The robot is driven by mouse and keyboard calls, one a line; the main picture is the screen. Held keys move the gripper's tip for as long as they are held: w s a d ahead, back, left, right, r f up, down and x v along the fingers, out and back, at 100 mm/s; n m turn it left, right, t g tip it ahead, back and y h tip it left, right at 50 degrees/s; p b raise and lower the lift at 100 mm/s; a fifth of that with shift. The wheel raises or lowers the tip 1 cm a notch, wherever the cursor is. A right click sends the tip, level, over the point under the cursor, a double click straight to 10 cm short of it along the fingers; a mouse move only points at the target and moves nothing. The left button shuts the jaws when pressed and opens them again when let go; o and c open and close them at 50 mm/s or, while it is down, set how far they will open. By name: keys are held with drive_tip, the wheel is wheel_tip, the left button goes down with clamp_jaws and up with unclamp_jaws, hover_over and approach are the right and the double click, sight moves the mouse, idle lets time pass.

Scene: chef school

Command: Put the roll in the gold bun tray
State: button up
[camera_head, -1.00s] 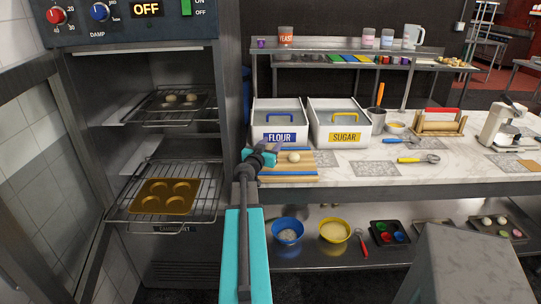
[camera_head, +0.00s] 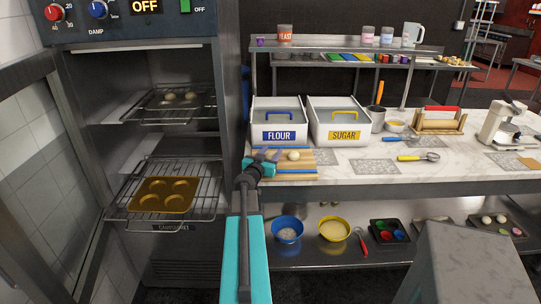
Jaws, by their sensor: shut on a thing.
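A small pale round roll (camera_head: 294,155) is at the wooden board (camera_head: 301,167) on the marble counter. The exact contact is too small to make out. The gold bun tray (camera_head: 164,195) has several round hollows, all empty. It rests on the lower wire rack of the open cabinet at the left.
An upper rack (camera_head: 170,105) in the cabinet holds a dark tray with pale rolls. The cabinet's right wall (camera_head: 232,120) stands between the tray and the counter. Flour (camera_head: 279,136) and sugar (camera_head: 345,138) bins stand behind the board.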

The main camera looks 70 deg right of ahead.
drive_tip(key=o, duration=1.2)
drive_tip(key=shift+c, duration=0.2)
drive_tip(key=shift+p, duration=0.8)
